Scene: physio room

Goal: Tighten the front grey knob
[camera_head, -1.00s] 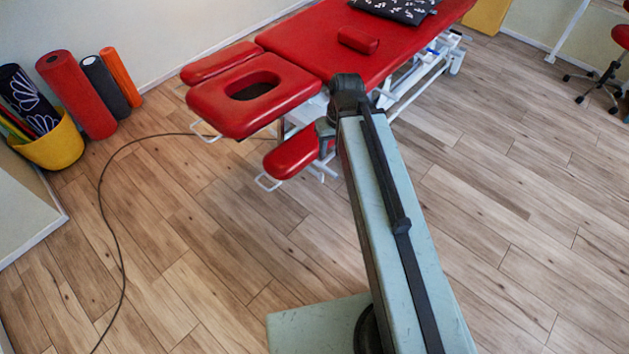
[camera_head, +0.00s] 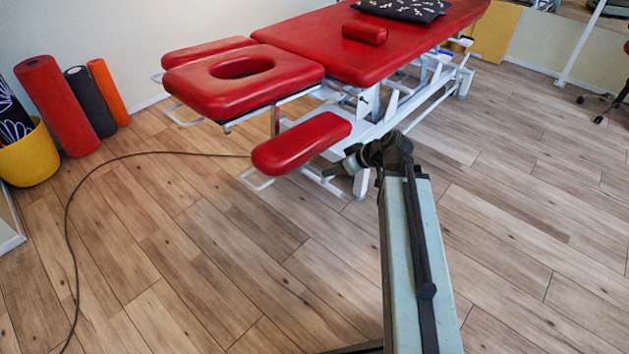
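A red treatment table (camera_head: 345,52) on a white frame stands ahead, with a face-hole headrest (camera_head: 243,82) and two red armrests, the near one (camera_head: 300,143) lower. I cannot make out a front grey knob; small dark fittings show on the frame under the headrest. My arm extends from the bottom toward the table's near end. My gripper (camera_head: 350,165) shows small and dark at the arm's far end, beside the right end of the near armrest. Its fingers are too small and partly hidden to tell whether they are open or touch anything.
A dark cable (camera_head: 75,215) curves over the wooden floor to beneath the near armrest. A yellow basket (camera_head: 30,153) and upright rolls, one red (camera_head: 57,105), stand by the left wall. A red bolster (camera_head: 365,33) and a patterned cushion lie on the table.

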